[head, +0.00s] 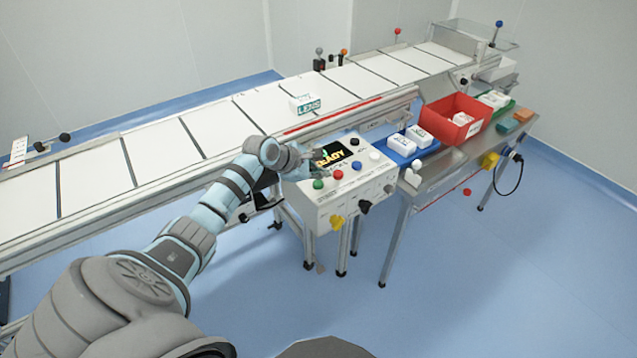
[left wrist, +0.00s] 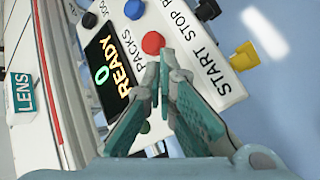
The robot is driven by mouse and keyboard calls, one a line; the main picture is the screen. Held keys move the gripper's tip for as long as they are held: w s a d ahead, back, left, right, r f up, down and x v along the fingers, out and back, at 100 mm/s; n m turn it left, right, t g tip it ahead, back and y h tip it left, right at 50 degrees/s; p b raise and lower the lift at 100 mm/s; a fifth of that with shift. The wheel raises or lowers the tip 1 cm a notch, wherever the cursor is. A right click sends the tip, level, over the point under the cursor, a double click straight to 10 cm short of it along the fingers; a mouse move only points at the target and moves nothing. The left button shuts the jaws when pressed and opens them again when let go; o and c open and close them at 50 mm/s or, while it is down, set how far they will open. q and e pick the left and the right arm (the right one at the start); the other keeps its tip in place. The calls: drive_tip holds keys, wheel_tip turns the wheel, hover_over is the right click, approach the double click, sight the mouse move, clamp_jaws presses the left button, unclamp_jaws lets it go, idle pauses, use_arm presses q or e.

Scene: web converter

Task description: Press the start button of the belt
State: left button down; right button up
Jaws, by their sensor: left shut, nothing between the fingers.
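The control box (head: 350,200) stands beside the belt (head: 240,120), with a row of green, red, blue and white buttons on its sloped top. The green button (head: 318,184) is at the left end, on the START side of the lettering. In the left wrist view the green button (left wrist: 145,127) is partly hidden by my fingers. The red button (left wrist: 153,43) lies just beyond the fingertips there. My left gripper (head: 312,162) is shut and empty, over the left part of the panel. I cannot tell its height above it. My right gripper is not in view.
The display (head: 340,154) reads READY. A LENS box (head: 304,104) lies on the belt. A side table holds a blue tray (head: 428,146), a red bin (head: 455,122) and white packs. Yellow (head: 337,222) and black (head: 364,206) knobs stick out of the box front.

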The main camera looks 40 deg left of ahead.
use_arm(q)
drive_tip(key=shift+f, duration=0.1)
idle(0.4)
drive_tip(key=shift+f+p, duration=0.25)
drive_tip(key=shift+p, duration=0.1)
